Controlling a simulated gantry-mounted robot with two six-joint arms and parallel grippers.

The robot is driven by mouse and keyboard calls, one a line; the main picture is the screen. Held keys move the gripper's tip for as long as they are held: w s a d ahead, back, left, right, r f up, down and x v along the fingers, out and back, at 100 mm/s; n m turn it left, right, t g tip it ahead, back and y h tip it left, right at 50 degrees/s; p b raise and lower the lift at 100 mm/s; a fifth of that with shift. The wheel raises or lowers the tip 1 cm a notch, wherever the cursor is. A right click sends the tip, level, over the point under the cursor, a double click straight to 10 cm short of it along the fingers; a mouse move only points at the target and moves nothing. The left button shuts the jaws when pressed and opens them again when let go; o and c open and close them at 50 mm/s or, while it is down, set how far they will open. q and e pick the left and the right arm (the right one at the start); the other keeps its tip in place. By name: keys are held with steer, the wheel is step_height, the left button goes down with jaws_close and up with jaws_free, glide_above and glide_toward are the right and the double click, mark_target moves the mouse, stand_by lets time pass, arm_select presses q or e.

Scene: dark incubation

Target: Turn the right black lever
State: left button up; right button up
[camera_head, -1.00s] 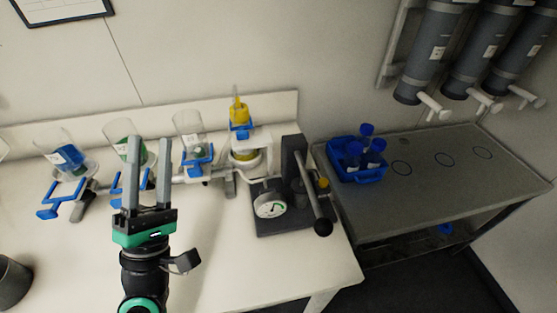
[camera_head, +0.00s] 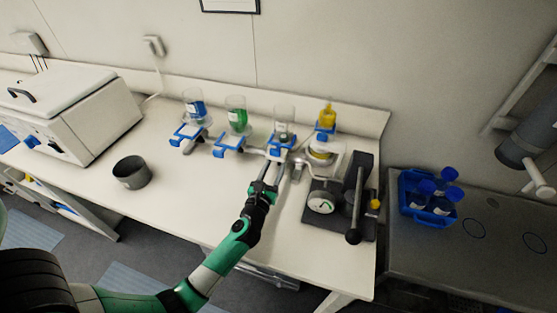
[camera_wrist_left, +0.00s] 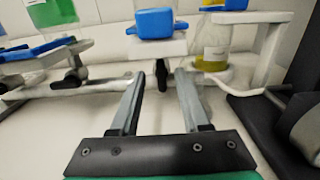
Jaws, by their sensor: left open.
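In the left wrist view a small black lever (camera_wrist_left: 162,76) hangs below a white holder with a blue clamp, on the white pipe. It appears between the two finger ends of my open left gripper (camera_wrist_left: 158,88); I cannot tell whether they touch it. A second black lever (camera_wrist_left: 72,78) is further left on the same pipe. In the head view my left gripper (camera_head: 270,172) reaches in front of the right-hand blue clamp (camera_head: 279,147), low over the bench. The levers are too small to make out well there. My right gripper does not show.
Blue and green vials stand in holders left of the gripper. A press with a long black-knobbed handle (camera_head: 356,205) and a dial (camera_head: 321,202) stands to the right. A dark cup (camera_head: 132,172) and a white box machine (camera_head: 70,112) are at left. The front bench is mostly clear.

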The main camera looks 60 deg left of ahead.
arm_select(q)
steer(key=shift+x, duration=1.55)
steer(key=shift+c, duration=0.2)
jaws_close()
